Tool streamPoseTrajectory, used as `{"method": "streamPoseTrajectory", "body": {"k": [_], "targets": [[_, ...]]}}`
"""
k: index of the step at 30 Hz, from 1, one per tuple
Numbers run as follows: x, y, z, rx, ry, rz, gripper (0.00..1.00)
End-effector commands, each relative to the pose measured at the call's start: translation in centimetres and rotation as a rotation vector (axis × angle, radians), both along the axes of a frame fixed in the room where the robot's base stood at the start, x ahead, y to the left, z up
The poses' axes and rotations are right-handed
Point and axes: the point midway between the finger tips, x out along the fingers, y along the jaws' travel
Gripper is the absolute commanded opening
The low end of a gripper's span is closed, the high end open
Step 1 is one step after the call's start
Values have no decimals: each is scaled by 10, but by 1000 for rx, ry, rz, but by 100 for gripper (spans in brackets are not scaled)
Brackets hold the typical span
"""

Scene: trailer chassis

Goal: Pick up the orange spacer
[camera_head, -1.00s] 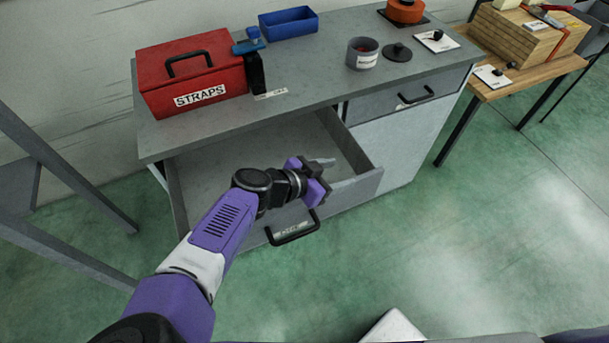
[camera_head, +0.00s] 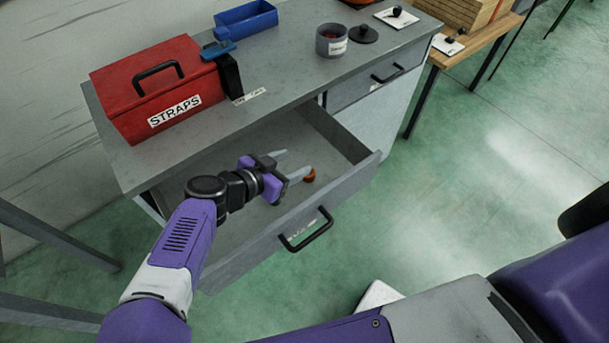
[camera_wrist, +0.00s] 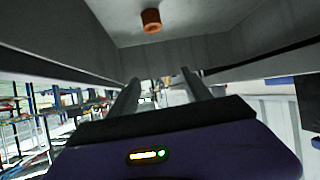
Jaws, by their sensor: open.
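The orange spacer (camera_head: 309,174) lies on the floor of the open drawer (camera_head: 340,190), toward its right part. It also shows in the wrist view (camera_wrist: 151,20), near the top, as a short cylinder with a hole. My gripper (camera_head: 297,165) is over the drawer with its two pale fingers apart, just left of the spacer. In the wrist view the fingers (camera_wrist: 163,82) are apart with nothing between them. The gripper and the spacer do not appear to touch.
The drawer's front wall and black handle (camera_head: 306,230) stand close to my gripper. On the workbench (camera_head: 270,85) above are a red STRAPS box (camera_head: 155,88), a blue bin (camera_head: 246,19), a blue-and-black tool (camera_head: 225,60) and a grey cup (camera_head: 331,41). The drawer is otherwise clear.

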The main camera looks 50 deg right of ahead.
Motion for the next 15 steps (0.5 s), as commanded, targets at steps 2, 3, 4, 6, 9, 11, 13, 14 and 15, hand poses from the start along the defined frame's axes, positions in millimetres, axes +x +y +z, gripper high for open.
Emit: {"method": "streamPoseTrajectory", "body": {"k": [2,3,4,6,9,11,13,14,15], "targets": [[1,0,-9,1,-1,1,57],[1,0,-13,1,-1,1,57],[1,0,-15,1,-1,1,57],[1,0,-21,1,-1,1,57],[1,1,-33,1,-1,1,57],[1,0,-40,1,-1,1,57],[1,0,-51,1,-1,1,57],[1,0,-54,1,-1,1,57],[1,0,-61,1,-1,1,57]]}}
